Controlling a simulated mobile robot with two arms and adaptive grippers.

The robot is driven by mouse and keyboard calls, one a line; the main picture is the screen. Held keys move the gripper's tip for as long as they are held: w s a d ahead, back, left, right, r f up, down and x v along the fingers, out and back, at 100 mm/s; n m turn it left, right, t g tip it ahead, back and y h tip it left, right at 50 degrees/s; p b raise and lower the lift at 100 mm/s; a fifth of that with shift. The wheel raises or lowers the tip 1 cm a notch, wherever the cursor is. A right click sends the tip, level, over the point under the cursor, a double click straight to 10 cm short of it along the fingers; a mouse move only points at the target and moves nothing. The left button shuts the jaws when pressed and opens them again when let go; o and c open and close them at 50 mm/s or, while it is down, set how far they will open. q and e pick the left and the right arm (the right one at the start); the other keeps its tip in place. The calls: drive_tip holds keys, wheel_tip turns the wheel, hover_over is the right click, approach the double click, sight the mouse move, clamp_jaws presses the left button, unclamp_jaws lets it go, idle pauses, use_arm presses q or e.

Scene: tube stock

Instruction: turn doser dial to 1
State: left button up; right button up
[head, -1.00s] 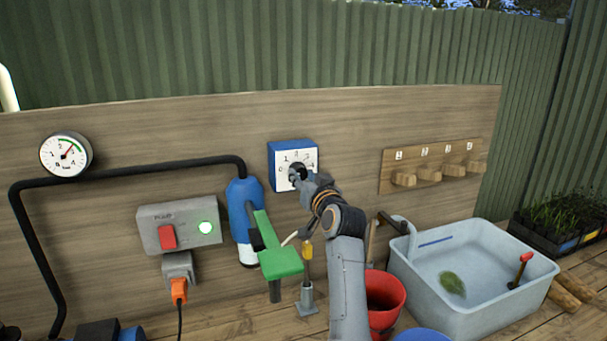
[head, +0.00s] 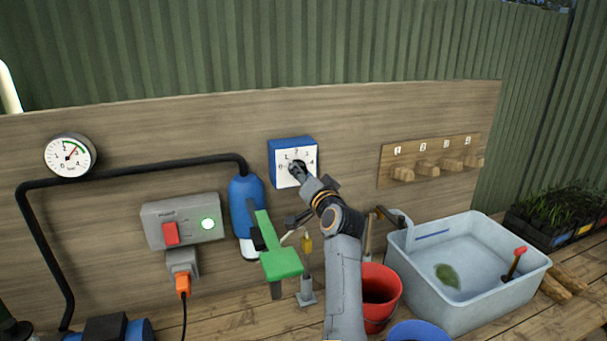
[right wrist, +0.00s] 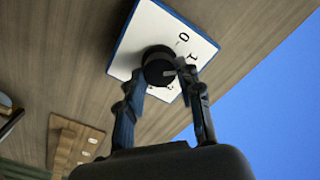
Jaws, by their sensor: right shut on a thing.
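The doser (head: 283,152) is a blue box with a white numbered face on the wooden wall. Its face, with the 0 and 1 marks, also shows in the right wrist view (right wrist: 200,52). The black round dial (right wrist: 158,66) sits in the middle of that face. My right gripper (right wrist: 168,80) is shut on the dial, one finger on each side. In the head view the right gripper (head: 299,175) covers most of the dial, and I cannot read its setting there. My left gripper is not in view.
A blue bottle (head: 242,212) and a green piece (head: 280,262) are left of my right arm. A pressure gauge (head: 70,155) and a switch box (head: 182,222) are further left. A red bucket (head: 382,300) and grey basin (head: 470,300) stand to the right.

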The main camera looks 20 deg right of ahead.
drive_tip(key=o, duration=1.1)
drive_tip(key=shift+o, duration=0.2)
wheel_tip(320, 180, up, 10)
